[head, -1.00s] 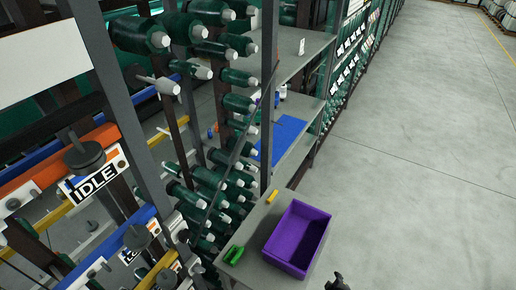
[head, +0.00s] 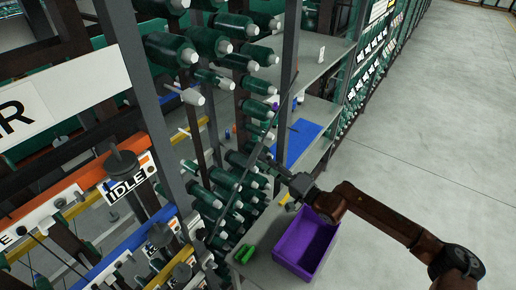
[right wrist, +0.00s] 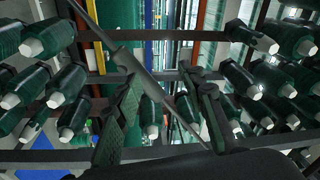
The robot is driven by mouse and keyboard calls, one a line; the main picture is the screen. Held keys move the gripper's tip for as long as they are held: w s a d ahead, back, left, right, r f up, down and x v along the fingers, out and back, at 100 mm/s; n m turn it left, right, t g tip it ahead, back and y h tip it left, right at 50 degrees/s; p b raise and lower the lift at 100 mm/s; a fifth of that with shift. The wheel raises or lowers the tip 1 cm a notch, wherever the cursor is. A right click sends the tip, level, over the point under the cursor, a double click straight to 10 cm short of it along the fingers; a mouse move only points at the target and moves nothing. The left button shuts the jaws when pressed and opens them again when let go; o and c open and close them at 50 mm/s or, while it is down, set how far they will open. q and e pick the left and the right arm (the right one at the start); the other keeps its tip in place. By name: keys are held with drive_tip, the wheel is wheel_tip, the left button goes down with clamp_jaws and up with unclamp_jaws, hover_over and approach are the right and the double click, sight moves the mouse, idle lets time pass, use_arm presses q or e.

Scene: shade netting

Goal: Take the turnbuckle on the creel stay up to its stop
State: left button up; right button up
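The creel stay (head: 239,176) is a thin dark rod slanting across the front of the bobbin rack in the head view. In the right wrist view the stay (right wrist: 92,25) runs diagonally from upper left to lower middle. A thicker tapered grey part on it looks like the turnbuckle (right wrist: 126,60); its stop cannot be made out. My right gripper (head: 269,162) is close to the stay, in front of the bobbins. In the wrist view its two ridged fingers (right wrist: 162,82) are apart, with the rod crossing between them. Contact cannot be told. My left gripper is out of view.
Green bobbins (head: 170,50) with white tips crowd around the stay. A grey upright post (head: 288,75) stands beside it. A purple bin (head: 277,246) and a green item (head: 244,254) lie on the lower shelf. The floor (head: 430,120) at right is clear.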

sight(260, 149)
drive_tip(key=w+n, duration=0.1)
drive_tip(key=w, duration=0.1)
drive_tip(key=w+a+n+p, duration=0.1)
drive_tip(key=w, duration=0.2)
drive_tip(key=w+a+n+h+p, duration=0.1)
drive_tip(key=w, duration=0.1)
drive_tip(key=shift+w+a+f+n, duration=0.1)
drive_tip(key=shift+w+f+n, duration=0.15)
drive_tip(key=shift+n, duration=0.05)
drive_tip(key=shift+w+a+f, duration=0.15)
drive_tip(key=shift+w+a, duration=0.3)
drive_tip(key=shift+a, duration=0.05)
drive_tip(key=shift+c, duration=0.4)
clamp_jaws()
